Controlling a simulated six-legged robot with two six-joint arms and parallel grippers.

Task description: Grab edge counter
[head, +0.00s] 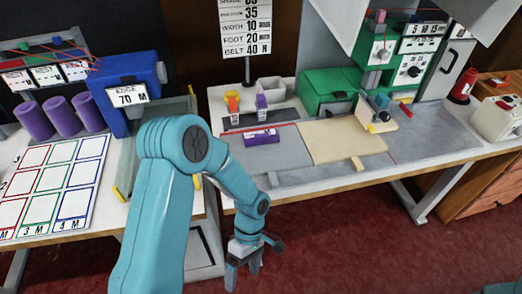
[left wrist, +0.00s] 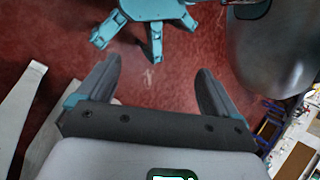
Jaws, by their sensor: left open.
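The edge counter (head: 128,95), a white plate reading "EDGE 70 M", sits on the front of a blue machine (head: 150,70) on the left table. My left arm rises in front of that table and bends down to the right. My left gripper (head: 243,272) hangs over the red floor, in front of and below the table edge, well away from the counter. In the left wrist view its two dark fingers (left wrist: 155,85) are spread with only floor between them. The counter does not show in the left wrist view. My right gripper is out of view.
Purple rolls (head: 60,115) stand left of the blue machine, behind a card with coloured squares (head: 55,185). The right table (head: 400,165) holds a green sewing machine (head: 330,90), beige cloth (head: 335,140) and a purple block (head: 261,137). A sign (head: 245,25) stands behind.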

